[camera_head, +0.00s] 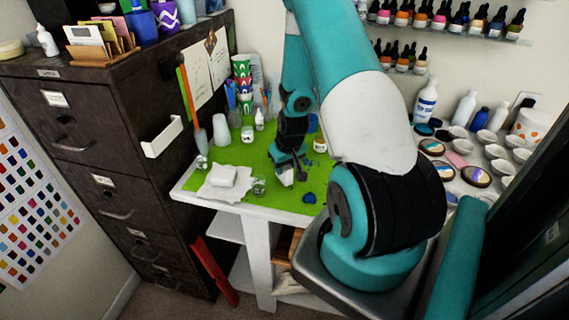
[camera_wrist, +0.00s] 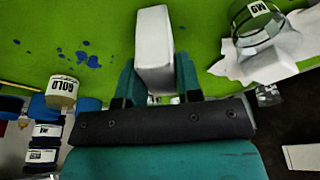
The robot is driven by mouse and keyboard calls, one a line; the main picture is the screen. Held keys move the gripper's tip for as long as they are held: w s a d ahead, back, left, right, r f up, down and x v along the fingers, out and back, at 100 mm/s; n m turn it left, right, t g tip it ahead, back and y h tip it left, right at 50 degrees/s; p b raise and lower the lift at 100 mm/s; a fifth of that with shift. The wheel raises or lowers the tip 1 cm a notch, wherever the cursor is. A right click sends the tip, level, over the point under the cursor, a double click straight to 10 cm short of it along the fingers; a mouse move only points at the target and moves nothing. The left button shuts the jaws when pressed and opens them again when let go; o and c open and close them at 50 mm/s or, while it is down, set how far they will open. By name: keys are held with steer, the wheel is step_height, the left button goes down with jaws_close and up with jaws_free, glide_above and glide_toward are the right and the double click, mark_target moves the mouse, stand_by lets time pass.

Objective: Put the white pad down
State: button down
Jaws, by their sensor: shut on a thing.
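My gripper (camera_wrist: 154,82) is shut on the white pad (camera_wrist: 153,45), a pale block standing between its two fingers. In the head view my gripper (camera_head: 289,163) is low over the green mat (camera_head: 325,183), and the pad (camera_head: 286,178) shows below it. I cannot tell whether the pad touches the mat. Blue spots lie on the mat to the left of the pad in the wrist view.
A glass jar labelled GW (camera_wrist: 256,28) stands by crumpled white paper (camera_wrist: 285,50). A jar labelled GOLD (camera_wrist: 62,90) is on the other side. Another white block (camera_head: 223,176) lies on the paper. Cups and brushes crowd the table's back.

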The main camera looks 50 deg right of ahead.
steer(key=shift+f, duration=0.2)
steer(key=c, duration=0.8)
jaws_free()
